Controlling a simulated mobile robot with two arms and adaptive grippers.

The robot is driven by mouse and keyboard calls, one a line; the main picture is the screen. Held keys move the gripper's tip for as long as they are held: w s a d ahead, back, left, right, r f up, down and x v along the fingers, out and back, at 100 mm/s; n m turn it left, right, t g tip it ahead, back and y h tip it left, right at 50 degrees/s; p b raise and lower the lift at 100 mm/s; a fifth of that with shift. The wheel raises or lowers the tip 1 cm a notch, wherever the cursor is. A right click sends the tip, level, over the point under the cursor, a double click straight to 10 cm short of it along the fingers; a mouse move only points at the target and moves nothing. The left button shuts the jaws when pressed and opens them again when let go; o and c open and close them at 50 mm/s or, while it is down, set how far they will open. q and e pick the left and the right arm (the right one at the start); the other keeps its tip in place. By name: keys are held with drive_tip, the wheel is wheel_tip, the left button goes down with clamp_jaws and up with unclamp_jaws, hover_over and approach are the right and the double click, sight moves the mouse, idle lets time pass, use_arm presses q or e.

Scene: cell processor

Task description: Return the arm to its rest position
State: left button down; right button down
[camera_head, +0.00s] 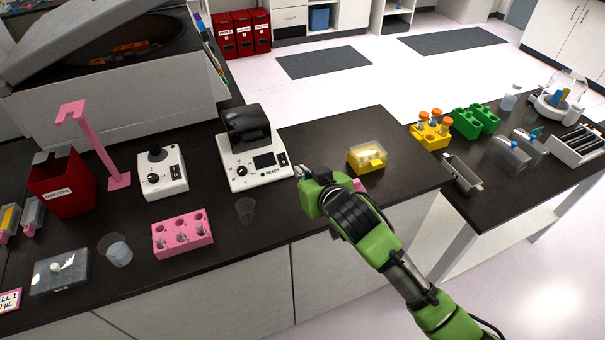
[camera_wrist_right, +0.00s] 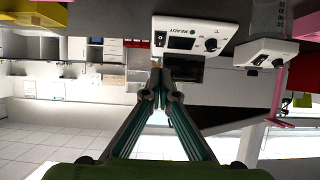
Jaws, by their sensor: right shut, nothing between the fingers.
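My right arm (camera_head: 385,245) is green and black and reaches in from the lower right in the head view. Its gripper (camera_head: 303,172) is over the dark bench, just right of the white device with the READY display (camera_head: 255,171). In the right wrist view the two fingers of my right gripper (camera_wrist_right: 160,75) meet at their tips, with nothing between them. The READY device (camera_wrist_right: 196,38) also shows upside down beyond the fingertips there. My left gripper is not in view.
A yellow box (camera_head: 367,163) sits just beyond the gripper. A pink tube rack (camera_head: 182,239), a clear cup (camera_head: 245,211) and a white joystick unit (camera_head: 162,181) stand to the left. A side bench holds a yellow rack (camera_head: 430,135) and green racks (camera_head: 474,124).

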idle(0.5)
drive_tip(key=s+d+f+m+g+h, duration=0.1)
drive_tip(key=s+d+f+g, duration=0.3)
drive_tip(key=s, duration=0.7)
drive_tip(key=s+d+f+g+h, duration=0.2)
drive_tip(key=s+d+f, duration=0.4)
drive_tip(key=s, duration=0.6)
drive_tip(key=s+d+f+m+g+h, duration=0.1)
drive_tip(key=s+d+f+g, duration=0.2)
drive_tip(key=s+d, duration=0.55)
drive_tip(key=s+a+f+g+b, duration=0.1)
drive_tip(key=s+f+b, duration=0.1)
drive_tip(key=f, duration=1.3)
drive_tip(key=s+a+f+b, duration=0.1)
drive_tip(key=s+f+b, duration=0.1)
drive_tip(key=f, duration=1.4)
drive_tip(key=s+d+f+g+b, duration=0.1)
drive_tip(key=s+d+f+b, duration=0.1)
drive_tip(key=s+f, duration=1.5)
drive_tip(key=shift+s+d+f+n+b, duration=0.25)
drive_tip(key=shift+d+f+n+b, duration=0.15)
drive_tip(key=shift+f, duration=0.45)
